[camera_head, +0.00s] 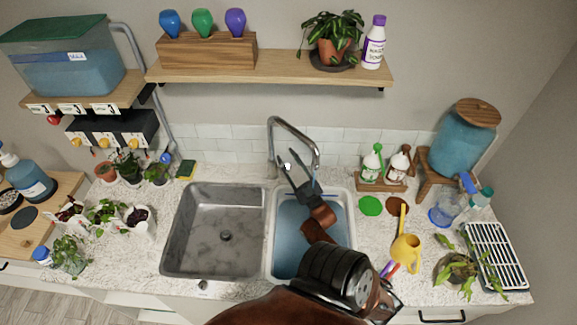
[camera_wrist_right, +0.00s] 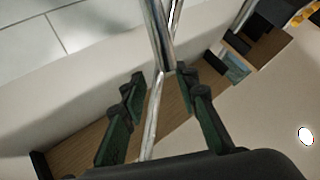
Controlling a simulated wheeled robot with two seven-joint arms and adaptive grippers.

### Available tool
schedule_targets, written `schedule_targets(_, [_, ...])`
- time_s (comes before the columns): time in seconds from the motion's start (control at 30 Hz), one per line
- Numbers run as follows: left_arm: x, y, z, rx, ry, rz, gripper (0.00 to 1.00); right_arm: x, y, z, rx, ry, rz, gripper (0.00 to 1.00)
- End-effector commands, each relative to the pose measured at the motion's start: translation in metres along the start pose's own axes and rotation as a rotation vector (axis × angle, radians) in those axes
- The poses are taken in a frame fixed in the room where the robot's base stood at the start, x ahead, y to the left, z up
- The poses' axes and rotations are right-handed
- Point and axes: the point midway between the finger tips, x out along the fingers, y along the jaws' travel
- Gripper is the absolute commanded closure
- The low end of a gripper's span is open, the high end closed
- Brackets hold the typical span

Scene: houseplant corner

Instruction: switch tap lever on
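The chrome tap (camera_head: 273,150) rises behind the double sink, its curved spout arching over towards the right basin. Its small lever seems to show near my right gripper (camera_head: 301,180), but the gripper partly covers that spot, so its angle is unclear. In the right wrist view the right gripper's green-padded fingers (camera_wrist_right: 165,92) stand apart. The shiny tap metal (camera_wrist_right: 162,38) shows between and beyond them, and I cannot tell whether either finger touches it. My right arm covers part of the right basin (camera_head: 349,225). My left gripper is out of view.
The right basin holds blue water; the left basin (camera_head: 200,235) is empty. Soap bottles (camera_head: 372,162), a yellow watering can (camera_head: 404,254) and a drying rack (camera_head: 497,257) stand on the right. Potted plants (camera_head: 105,212) crowd the left counter. A shelf (camera_head: 275,68) hangs above the tap.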

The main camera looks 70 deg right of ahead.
Motion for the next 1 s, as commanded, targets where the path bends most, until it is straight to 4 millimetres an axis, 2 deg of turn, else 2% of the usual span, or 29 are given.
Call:
schedule_targets(0.03, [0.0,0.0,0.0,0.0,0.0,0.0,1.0,0.005,0.004,-0.009,-0.001,0.002,0.001,0.72])
schedule_targets(0.2, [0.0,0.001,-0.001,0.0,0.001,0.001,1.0,0.02,0.013,-0.03,0.0,0.001,0.001,0.72])
schedule_targets(0.4, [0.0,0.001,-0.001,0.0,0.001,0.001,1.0,0.028,0.018,-0.041,-0.001,-0.002,0.0,0.72])
schedule_targets(0.77, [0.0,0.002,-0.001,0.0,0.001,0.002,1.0,0.028,0.018,-0.04,-0.001,-0.003,0.0,0.72])
schedule_targets(1.0, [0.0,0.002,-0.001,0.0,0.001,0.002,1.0,0.015,0.009,-0.021,0.001,-0.004,-0.001,0.72])
